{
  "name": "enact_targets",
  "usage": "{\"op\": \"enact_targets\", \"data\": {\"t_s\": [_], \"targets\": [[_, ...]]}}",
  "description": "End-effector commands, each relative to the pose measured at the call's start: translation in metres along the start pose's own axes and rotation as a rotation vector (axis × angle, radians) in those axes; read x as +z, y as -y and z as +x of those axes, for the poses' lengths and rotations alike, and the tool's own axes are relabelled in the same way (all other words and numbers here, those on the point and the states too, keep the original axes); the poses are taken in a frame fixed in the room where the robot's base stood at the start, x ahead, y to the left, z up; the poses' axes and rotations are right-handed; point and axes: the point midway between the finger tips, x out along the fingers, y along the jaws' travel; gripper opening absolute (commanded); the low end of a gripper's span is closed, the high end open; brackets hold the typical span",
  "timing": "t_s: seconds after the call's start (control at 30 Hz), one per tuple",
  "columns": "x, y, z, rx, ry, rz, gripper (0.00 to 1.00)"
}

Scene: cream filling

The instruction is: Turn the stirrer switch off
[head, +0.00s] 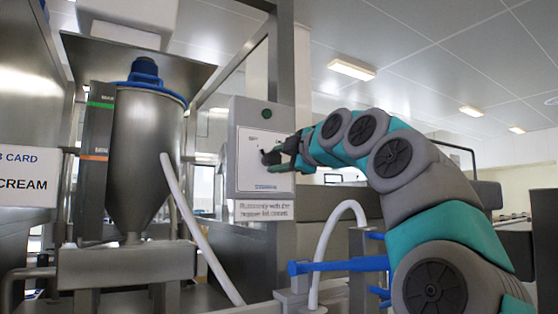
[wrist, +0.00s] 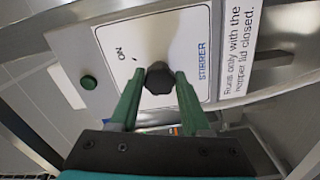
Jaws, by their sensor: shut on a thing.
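The stirrer switch is a black faceted knob (wrist: 158,79) on a white plate marked "ON" and "STIRRER" in the wrist view. My gripper (wrist: 157,86) has its two green fingers on either side of the knob, shut on it. In the head view my gripper (head: 274,158) reaches from the right to the grey control box (head: 233,150) and mostly hides the knob. A small dark mark shows on the plate between the knob and "ON". A dark green round button or lamp (wrist: 88,82) sits on the box; it also shows in the head view (head: 267,114).
A steel hopper (head: 145,150) with a blue lid (head: 146,80) stands left of the box. A label below the plate reads "Runs only with the hopper lid closed." White hoses (head: 197,220) and a blue bracket (head: 335,265) lie below. A steel post (head: 281,65) rises behind the box.

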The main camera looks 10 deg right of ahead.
Motion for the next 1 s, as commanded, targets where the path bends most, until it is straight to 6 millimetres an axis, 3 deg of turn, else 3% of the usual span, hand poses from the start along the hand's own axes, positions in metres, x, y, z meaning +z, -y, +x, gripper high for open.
{"op": "enact_targets", "data": {"t_s": [0.57, 0.6, 0.83, 1.0], "targets": [[-0.0011, 0.0005, 0.0002, -0.001, -0.001, -0.033, 0.0], [-0.0011, 0.0004, 0.0002, -0.001, -0.001, -0.033, 0.5], [-0.0006, 0.0004, 0.0003, -0.001, -0.001, -0.032, 0.76], [-0.0004, 0.0003, 0.0003, -0.001, 0.0, -0.031, 0.77]]}}
